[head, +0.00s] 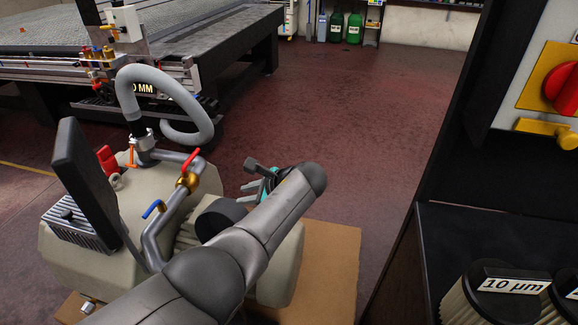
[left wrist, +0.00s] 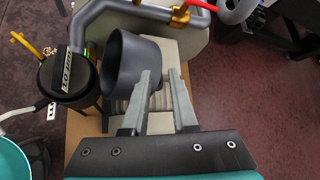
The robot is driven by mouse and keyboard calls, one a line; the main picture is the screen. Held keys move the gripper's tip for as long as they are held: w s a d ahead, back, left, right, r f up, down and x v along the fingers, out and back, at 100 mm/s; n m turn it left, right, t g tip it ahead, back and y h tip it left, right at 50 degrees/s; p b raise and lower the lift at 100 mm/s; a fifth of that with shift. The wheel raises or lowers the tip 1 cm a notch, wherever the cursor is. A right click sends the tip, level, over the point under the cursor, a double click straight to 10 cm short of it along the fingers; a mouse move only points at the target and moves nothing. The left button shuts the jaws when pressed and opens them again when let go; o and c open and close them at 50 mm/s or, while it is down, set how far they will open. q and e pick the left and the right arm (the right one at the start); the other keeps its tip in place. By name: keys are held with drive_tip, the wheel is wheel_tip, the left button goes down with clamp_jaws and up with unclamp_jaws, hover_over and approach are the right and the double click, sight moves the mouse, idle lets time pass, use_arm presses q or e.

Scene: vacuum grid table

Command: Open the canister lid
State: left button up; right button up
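A black cylinder (head: 219,214) shows beside my forearm in the head view. My left gripper (left wrist: 160,75) has its fingers apart, and the left finger overlaps the grey cylinder's rim from this view. Contact cannot be told. In the head view the left gripper (head: 262,180) is mostly hidden behind my arm.
A beige pump body (head: 90,245) with pipes, a red-handled valve (head: 187,180) and a grey hose (head: 180,95) stands around the arm. A dark cabinet with filters (head: 505,290) is at right. The red floor (head: 370,110) beyond is clear.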

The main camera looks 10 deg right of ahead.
use_arm(q)
drive_tip(key=s+d+r+b, duration=0.2)
drive_tip(key=d+r+b, duration=0.6)
drive_tip(key=d+r, duration=0.1)
drive_tip(key=shift+s+d, duration=0.4)
drive_tip(key=shift+d, duration=0.05)
use_arm(e)
drive_tip(key=w+a+r, duration=0.7)
drive_tip(key=w, duration=0.3)
drive_tip(key=shift+w+a+r+y, duration=0.2)
drive_tip(key=shift+w+r+y, duration=0.15)
drive_tip(key=shift+y, duration=0.05)
idle(0.8)
